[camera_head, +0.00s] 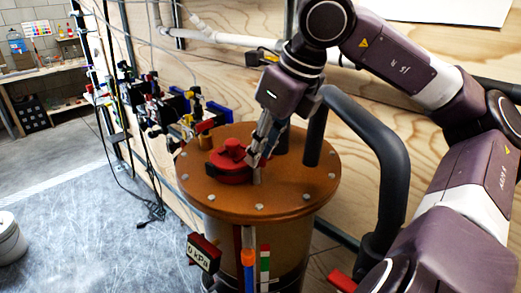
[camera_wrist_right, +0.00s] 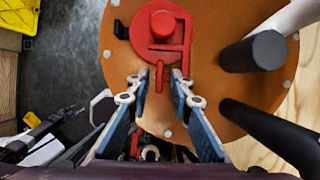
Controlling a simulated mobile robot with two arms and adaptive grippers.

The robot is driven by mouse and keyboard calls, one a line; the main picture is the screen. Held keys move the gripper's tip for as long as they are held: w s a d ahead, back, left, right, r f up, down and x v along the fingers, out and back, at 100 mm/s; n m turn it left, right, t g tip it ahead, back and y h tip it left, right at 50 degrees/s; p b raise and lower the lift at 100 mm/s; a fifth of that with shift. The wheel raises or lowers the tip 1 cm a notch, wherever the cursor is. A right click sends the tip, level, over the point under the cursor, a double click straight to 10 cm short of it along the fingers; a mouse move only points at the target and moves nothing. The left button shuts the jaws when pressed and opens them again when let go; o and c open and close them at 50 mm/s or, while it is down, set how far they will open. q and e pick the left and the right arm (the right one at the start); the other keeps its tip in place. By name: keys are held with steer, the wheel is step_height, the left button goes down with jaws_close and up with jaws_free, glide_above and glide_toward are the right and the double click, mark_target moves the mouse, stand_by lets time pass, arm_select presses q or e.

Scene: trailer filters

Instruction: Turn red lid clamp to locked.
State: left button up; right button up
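The red lid clamp (camera_head: 230,158) sits on top of the orange-brown round lid (camera_head: 290,195). In the right wrist view the clamp (camera_wrist_right: 163,27) is a round red disc with a raised knob and a bracket-like handle, whose narrow red bar (camera_wrist_right: 159,77) points toward my gripper. My right gripper (camera_head: 262,150) is over the lid, just right of the clamp. In the wrist view my right gripper (camera_wrist_right: 160,80) is open, its fingertips on either side of the narrow bar, with gaps visible on both sides. My left gripper is in neither view.
A dark curved pipe (camera_head: 392,165) rises right of the vessel, and a dark post (camera_head: 315,135) stands on the lid. Valves and cables (camera_head: 165,105) line the wooden wall. The floor at left is mostly clear.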

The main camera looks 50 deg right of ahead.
steer(key=v, duration=1.2)
steer(key=shift+f, duration=0.1)
stand_by(0.5)
